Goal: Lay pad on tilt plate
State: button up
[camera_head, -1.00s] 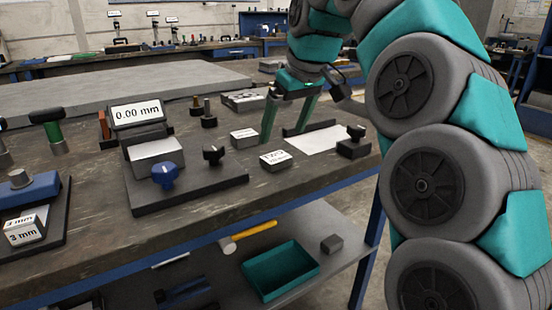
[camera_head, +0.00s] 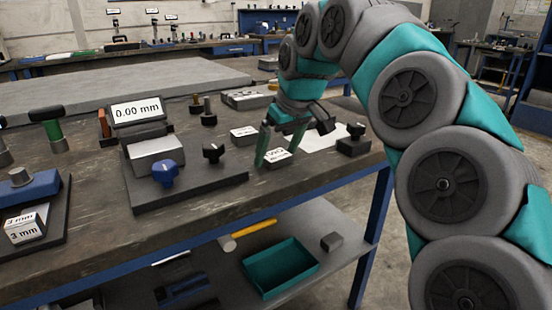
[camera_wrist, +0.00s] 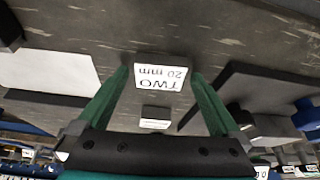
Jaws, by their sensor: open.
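The likely tilt plate is the pale metal plate (camera_head: 155,152) on a black base with a blue knob (camera_head: 168,173) and a black knob (camera_head: 213,153), left of my gripper.
A second small block (camera_head: 243,134) lies behind the first. A display reading 0.00 mm (camera_head: 138,111) stands behind the metal plate. A white sheet (camera_head: 318,137) and a dark knobbed block (camera_head: 354,143) are to the right. A teal tray (camera_head: 281,268) is on the lower shelf.

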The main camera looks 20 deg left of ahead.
grip_shut()
dwell(0.7)
